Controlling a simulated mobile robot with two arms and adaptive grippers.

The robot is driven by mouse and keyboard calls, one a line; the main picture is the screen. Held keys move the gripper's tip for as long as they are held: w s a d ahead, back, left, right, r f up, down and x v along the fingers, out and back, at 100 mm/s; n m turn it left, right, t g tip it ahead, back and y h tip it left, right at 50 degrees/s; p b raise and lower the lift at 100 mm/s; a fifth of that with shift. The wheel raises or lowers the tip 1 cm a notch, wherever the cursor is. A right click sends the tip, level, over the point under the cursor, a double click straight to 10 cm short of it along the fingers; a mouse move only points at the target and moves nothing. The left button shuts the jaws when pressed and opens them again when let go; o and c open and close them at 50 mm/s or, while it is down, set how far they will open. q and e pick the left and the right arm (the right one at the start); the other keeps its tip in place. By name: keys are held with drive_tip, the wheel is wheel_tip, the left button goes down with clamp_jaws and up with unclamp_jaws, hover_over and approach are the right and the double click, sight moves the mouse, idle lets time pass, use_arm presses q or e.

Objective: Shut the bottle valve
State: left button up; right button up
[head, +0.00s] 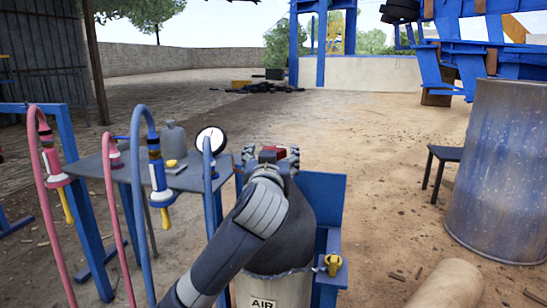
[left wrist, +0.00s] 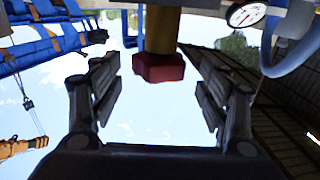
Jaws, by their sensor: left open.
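The bottle (head: 270,290) is a pale cylinder with a dark grey shoulder and an AIR label, standing by a blue frame in the head view. A red valve knob (head: 268,153) shows above it, between the fingers of my left gripper (head: 272,158). In the left wrist view the red knob (left wrist: 158,69) sits on a yellow-brown stem, ahead of and between the fingers of my left gripper (left wrist: 155,85). The fingers are open, with a gap on each side of the knob. My left forearm hides part of the bottle. My right gripper is out of view.
Pink and blue hoses (head: 142,120) with hanging fittings rise on the left, before a grey table (head: 110,168). A pressure gauge (head: 210,139) stands beside the gripper. A yellow fitting (head: 333,265) is at the blue frame (head: 325,190). A rusty blue barrel (head: 510,175) stands right.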

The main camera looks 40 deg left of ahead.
sight(274, 146)
use_arm(q)
drive_tip(key=shift+b+x, duration=0.55)
drive_tip(key=shift+x, duration=1.6)
drive_tip(key=shift+c, duration=0.3)
drive_tip(key=c, duration=1)
